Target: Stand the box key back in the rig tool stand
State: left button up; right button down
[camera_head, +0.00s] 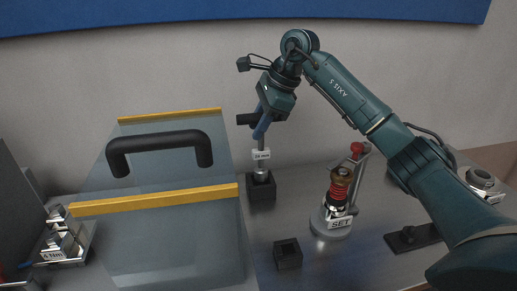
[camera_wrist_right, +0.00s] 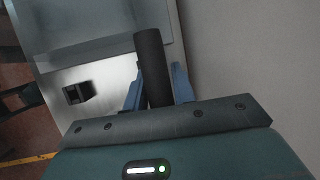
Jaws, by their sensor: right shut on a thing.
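The box key is a metal shaft with a small white label (camera_head: 261,155) and a black crossbar handle (camera_head: 246,119). My right gripper (camera_head: 262,128) is shut on the box key just under the handle. The key is close to upright, its lower end at the top of a black square block (camera_head: 262,190), apparently the rig tool stand. I cannot tell how deep it sits in the block. In the right wrist view the black handle (camera_wrist_right: 152,65) stands between the blue fingers (camera_wrist_right: 157,85). My left gripper is not in view.
A second black block (camera_head: 288,255) with a square hole stands nearer. Right of it is a red-and-brass device on a round base marked SET (camera_head: 339,222). A clear cover with a black handle (camera_head: 160,145) and yellow edges is at left. Metal parts (camera_head: 63,240) lie far left.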

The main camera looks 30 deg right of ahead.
send_over(258, 168)
notch_tip(258, 168, down, 4)
jog(key=shift+w+d+f, duration=0.15)
jog(key=shift+f, duration=0.05)
jog(key=shift+f, duration=0.2)
jog(key=c, duration=1.1)
grip_release()
jog(key=shift+c, duration=0.2)
jog(key=shift+r, duration=0.25)
jog(key=v, duration=1.2)
